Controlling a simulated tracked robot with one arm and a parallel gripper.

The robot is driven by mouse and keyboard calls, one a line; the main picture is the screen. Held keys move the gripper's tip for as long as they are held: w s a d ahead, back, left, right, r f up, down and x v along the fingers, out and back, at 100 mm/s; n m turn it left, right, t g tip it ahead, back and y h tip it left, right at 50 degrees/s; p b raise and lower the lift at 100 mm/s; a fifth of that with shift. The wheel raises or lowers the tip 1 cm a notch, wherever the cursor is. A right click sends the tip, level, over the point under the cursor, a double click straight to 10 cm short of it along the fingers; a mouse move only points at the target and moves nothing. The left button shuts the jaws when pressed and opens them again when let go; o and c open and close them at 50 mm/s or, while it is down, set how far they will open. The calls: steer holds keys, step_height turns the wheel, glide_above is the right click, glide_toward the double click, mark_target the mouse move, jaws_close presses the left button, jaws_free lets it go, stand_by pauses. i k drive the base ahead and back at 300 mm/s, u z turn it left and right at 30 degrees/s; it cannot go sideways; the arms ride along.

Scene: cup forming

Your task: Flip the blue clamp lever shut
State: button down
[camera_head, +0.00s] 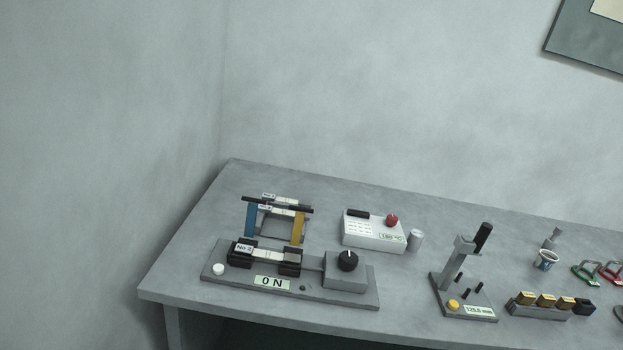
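The blue clamp lever (250,221) is a flat blue bar at the left of a small clamp frame on the table's left part. It looks roughly upright. A matching yellow lever (299,228) stands at the frame's right side. A dark rod (235,200) and light strips labelled with numbers cross between the tops of the two levers. The lower end of the blue lever is partly hidden behind the black holder in front. My gripper is not in this view, and nothing touches the lever.
A grey base plate (215,282) with an "ON" label, a black holder (291,264) and a black knob (348,260) lies in front. A white box (373,232) with a red knob stands right. A lever stand (462,275) is farther right. The table's left corner is clear.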

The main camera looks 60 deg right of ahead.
mark_target(250, 224)
steer(key=z, duration=0.8)
steer(key=i, duration=1.35)
steer(key=z, duration=0.45)
